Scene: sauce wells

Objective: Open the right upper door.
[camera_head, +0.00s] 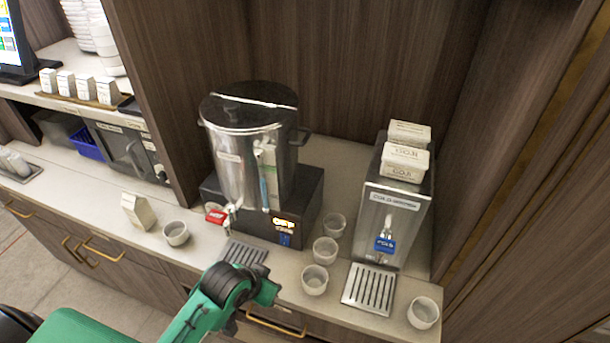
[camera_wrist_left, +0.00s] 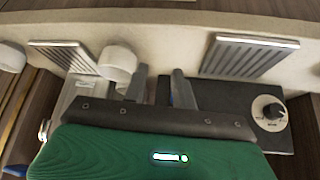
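I cannot pick out the right upper door for certain. A tall brown wood panel (camera_head: 500,150) fills the right side of the head view, with no handle visible on it. My left arm comes in from the bottom left in the head view, and its dark end (camera_head: 268,291) is over the counter's front edge. In the left wrist view my left gripper (camera_wrist_left: 160,74) has its two dark fingers apart, with nothing clearly held between them. My right gripper is not in view.
A steel urn (camera_head: 228,165) and a cold dispenser (camera_head: 392,215) stand on the counter (camera_head: 200,255). Several cups, including one at the right (camera_head: 423,312), and drip trays (camera_head: 369,289) are near its front. A brass handle (camera_head: 276,324) sits below the edge.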

